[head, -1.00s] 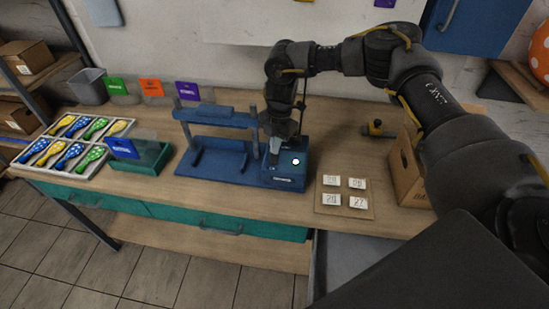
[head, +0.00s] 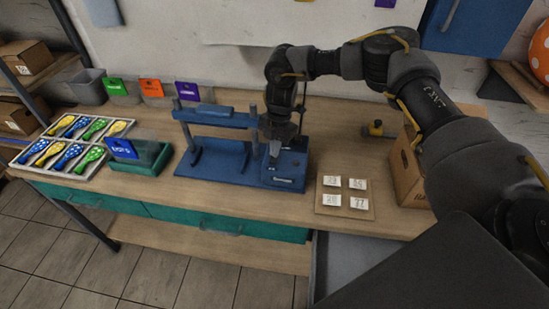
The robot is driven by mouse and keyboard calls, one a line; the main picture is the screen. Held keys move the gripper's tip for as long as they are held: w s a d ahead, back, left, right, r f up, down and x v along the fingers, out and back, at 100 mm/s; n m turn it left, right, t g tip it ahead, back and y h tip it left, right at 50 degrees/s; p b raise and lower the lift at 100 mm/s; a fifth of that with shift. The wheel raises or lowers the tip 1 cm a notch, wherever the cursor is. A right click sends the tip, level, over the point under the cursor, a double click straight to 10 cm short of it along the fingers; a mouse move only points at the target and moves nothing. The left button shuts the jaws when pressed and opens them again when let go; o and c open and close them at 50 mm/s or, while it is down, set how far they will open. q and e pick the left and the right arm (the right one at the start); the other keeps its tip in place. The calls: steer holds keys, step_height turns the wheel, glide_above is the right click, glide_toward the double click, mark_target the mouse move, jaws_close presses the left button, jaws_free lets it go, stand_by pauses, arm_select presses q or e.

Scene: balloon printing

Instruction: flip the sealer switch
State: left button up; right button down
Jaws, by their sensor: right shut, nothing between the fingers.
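The blue sealer (head: 217,163) stands on the wooden bench, with an upper bar on two posts and a control box (head: 288,178) at its right end. No lit lamp shows on the box. My right gripper (head: 274,155) points down over the box's left part, its fingers shut and empty. The fingertips are at or just above the box top; I cannot tell whether they touch it. The switch cannot be made out and may be hidden by the gripper. My left gripper is not in view.
A tray (head: 99,157) of colored balloons and a green bin (head: 152,160) stand left. A board with numbered cards (head: 331,199) lies right of the sealer, near a cardboard box (head: 408,170). Bench space behind the board is mostly clear.

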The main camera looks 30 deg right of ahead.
step_height(320, 180, up, 7)
steer(key=p, duration=0.5)
stand_by(0.5)
